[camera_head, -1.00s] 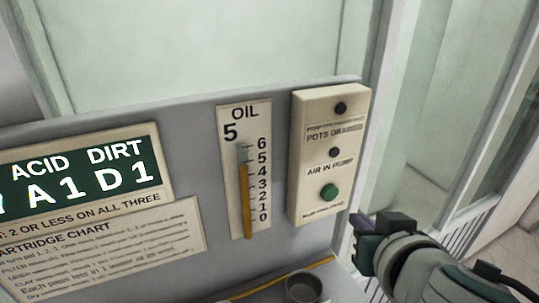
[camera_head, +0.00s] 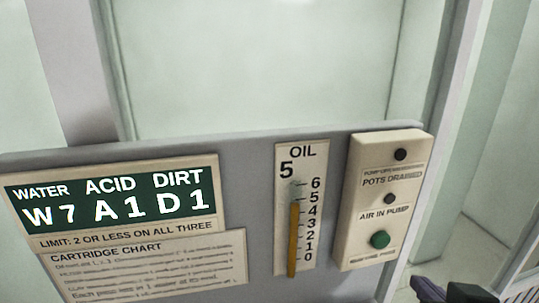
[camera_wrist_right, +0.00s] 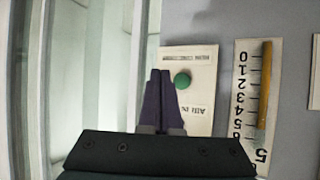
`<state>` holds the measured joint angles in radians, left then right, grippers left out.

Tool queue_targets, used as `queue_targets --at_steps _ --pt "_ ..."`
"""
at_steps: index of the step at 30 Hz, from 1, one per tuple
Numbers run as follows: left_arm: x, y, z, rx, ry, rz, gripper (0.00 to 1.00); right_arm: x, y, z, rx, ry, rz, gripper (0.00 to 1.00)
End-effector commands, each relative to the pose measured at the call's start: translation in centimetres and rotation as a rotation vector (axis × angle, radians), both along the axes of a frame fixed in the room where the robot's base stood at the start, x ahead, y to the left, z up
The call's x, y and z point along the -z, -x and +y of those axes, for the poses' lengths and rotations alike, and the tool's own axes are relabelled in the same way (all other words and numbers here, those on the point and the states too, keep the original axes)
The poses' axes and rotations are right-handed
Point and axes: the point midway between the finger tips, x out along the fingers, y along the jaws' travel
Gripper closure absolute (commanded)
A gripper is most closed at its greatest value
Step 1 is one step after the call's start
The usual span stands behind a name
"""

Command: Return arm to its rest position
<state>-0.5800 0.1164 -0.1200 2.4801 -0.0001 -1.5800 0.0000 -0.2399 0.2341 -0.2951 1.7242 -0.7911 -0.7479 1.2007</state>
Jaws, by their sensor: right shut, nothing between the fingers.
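My right gripper (camera_head: 432,290) shows only in part at the bottom right of the head view, below the control box. In the right wrist view its two purple fingers (camera_wrist_right: 158,100) are together with nothing between them. They overlap the edge of the cream control box (camera_wrist_right: 200,65) in that view; I cannot tell how far apart they are. The box (camera_head: 383,195) carries a green button (camera_head: 380,239), which also shows in the right wrist view (camera_wrist_right: 182,81). My left gripper is not in view.
An oil gauge (camera_head: 300,210) reads 5. A green display (camera_head: 115,203) reads water 7, acid 1, dirt 1, above a cartridge chart (camera_head: 150,265). The grey panel (camera_head: 255,165) stands before pale walls. Open space lies to the right of the panel.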

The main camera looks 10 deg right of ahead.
Motion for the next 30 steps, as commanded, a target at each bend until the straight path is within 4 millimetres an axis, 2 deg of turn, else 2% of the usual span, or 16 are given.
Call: queue_targets --at_steps 4,8,11,16,18,27,30 --pt "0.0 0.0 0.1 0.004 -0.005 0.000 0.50 -0.1 3.4 -0.2 0.027 0.011 0.158 1.00" --pt "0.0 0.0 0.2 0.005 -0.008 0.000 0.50 -0.3 8.3 1.1 -0.051 0.001 0.400 1.00" --pt "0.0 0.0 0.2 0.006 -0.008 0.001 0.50 -0.8 11.9 2.9 -0.189 -0.015 0.559 1.00" --pt "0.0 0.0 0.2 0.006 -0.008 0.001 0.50 -3.1 17.6 6.5 -0.516 -0.035 0.744 1.00" --pt "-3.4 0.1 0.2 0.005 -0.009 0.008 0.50 -6.5 17.4 6.5 -0.516 -0.029 0.746 1.00" --pt "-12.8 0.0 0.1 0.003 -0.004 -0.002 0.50 -15.6 17.3 6.4 -0.512 -0.027 0.745 1.00" --pt "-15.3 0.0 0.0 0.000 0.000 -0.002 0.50 -18.0 17.3 6.4 -0.512 -0.028 0.743 1.00"
